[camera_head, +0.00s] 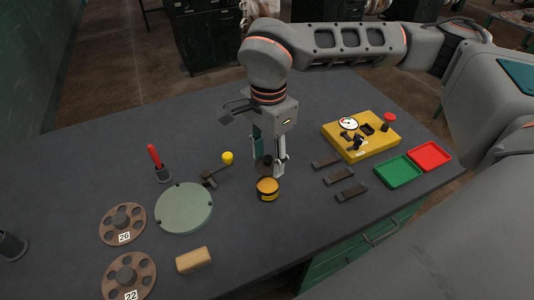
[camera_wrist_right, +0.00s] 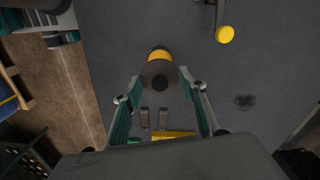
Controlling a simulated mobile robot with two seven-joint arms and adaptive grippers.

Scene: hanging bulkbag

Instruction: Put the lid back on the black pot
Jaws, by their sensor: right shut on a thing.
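The small black pot (camera_head: 267,196) with a yellow band and yellow-looking top stands upright on the dark table, near its front middle. Its yellow band shows in the wrist view (camera_wrist_right: 158,54), partly hidden by the lid. The dark round lid (camera_wrist_right: 160,74) with a black knob is at my right gripper (camera_head: 268,168), which points down and is shut on it. In the head view the lid (camera_head: 264,164) appears between the fingers, just behind the pot. It seems held above the table and apart from the pot; the exact gap is unclear. My left gripper is not in view.
Dark bars (camera_head: 338,176), a yellow control box (camera_head: 361,136), a green tray (camera_head: 398,171) and a red tray (camera_head: 431,156) lie right. A green disc (camera_head: 184,208), a red-handled tool (camera_head: 154,155), numbered wheels (camera_head: 122,224) and a wooden block (camera_head: 195,260) lie left.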

